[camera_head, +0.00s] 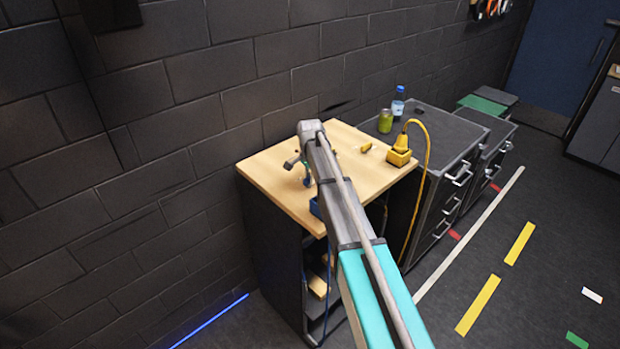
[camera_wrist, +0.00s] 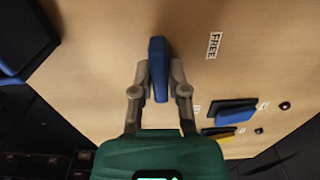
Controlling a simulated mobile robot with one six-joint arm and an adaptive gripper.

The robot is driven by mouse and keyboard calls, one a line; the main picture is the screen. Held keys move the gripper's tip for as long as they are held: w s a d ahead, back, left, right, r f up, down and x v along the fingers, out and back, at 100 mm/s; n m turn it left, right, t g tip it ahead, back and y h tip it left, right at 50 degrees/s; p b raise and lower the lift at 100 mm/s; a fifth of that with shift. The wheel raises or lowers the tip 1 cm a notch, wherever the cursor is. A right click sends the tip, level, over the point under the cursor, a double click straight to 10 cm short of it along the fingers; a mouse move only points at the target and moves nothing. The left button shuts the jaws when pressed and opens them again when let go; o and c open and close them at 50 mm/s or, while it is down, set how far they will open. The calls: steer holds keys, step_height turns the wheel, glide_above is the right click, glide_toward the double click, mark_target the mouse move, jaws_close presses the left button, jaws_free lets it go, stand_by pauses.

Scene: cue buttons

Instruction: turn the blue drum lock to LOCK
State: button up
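The blue drum lock (camera_wrist: 158,60) shows in the wrist view as a narrow upright blue grip on the wooden panel. My gripper (camera_wrist: 158,78) has one finger on each side of it, close against its sides. The word FREE (camera_wrist: 213,45) is printed on the panel to the right of the grip. No LOCK label is readable. In the head view my gripper (camera_head: 306,180) is low over the wooden top, and the drum lock cannot be made out clearly there.
The wooden-topped cabinet (camera_head: 270,175) also bears a yellow box (camera_head: 400,152) with a yellow cable and a small yellow piece (camera_head: 366,147). A green jar (camera_head: 385,121) and a bottle (camera_head: 398,103) stand behind.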

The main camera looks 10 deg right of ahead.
steer(key=o, duration=0.5)
steer(key=shift+c, duration=0.2)
steer(key=shift+n, duration=0.5)
